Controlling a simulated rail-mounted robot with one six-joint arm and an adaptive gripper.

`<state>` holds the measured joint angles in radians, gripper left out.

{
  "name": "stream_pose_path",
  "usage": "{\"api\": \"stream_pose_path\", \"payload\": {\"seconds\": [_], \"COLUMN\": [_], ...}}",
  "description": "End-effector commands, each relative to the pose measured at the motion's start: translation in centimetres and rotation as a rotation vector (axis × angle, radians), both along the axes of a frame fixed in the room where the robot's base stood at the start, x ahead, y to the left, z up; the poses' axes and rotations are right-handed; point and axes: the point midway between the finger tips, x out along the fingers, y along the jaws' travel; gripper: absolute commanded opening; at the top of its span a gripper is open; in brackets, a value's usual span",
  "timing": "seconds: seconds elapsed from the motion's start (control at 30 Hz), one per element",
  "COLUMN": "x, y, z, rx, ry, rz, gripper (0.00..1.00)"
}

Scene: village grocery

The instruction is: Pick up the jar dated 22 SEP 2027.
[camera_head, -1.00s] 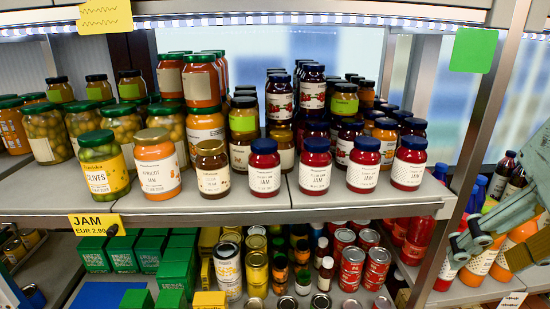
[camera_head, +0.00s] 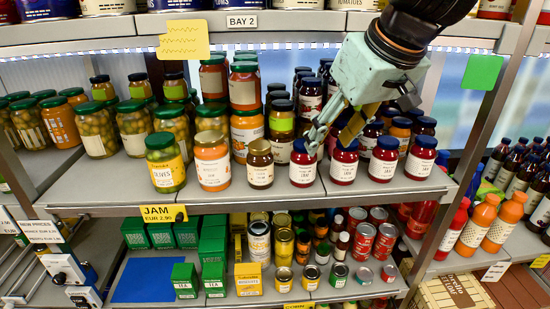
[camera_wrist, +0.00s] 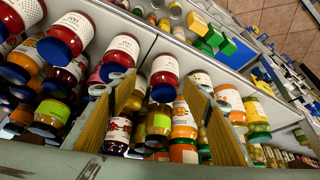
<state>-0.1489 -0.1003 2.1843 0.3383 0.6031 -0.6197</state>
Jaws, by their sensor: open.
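The front row of jars stands on the middle shelf (camera_head: 240,200). It holds an olives jar (camera_head: 165,165), an apricot jam jar (camera_head: 212,162), a brown jam jar (camera_head: 260,165) and several red jam jars with blue lids, the leftmost one here (camera_head: 303,166) and its neighbour here (camera_head: 343,164). No date is legible on any jar. My gripper (camera_head: 326,133) is open and empty, above and slightly behind the two leftmost red jars. In the wrist view, a blue-lidded red jar (camera_wrist: 164,68) shows between and beyond the open fingers (camera_wrist: 165,112).
Behind the front row stand stacked jars, including green-labelled ones (camera_head: 281,124), close to my fingers. The upper shelf (camera_head: 290,38) hangs over the row. A lower shelf holds cans (camera_head: 361,242) and green boxes (camera_head: 213,242). Bare shelf shows in front of the jars.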

Motion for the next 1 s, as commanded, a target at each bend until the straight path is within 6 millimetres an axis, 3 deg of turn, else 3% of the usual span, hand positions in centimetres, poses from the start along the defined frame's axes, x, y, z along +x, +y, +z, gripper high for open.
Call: {"api": "stream_pose_path", "payload": {"seconds": [0.17,0.63,1.0], "x": [1.0,1.1,2.3], "y": [0.5,0.6,1.4], "z": [0.6,0.3,-2.3], "rx": [-0.001,0.000,-0.001], "ry": [-0.007,-0.007,-0.005], "rz": [0.014,0.014,0.015], "gripper": [0.45,0.45,0.45]}}
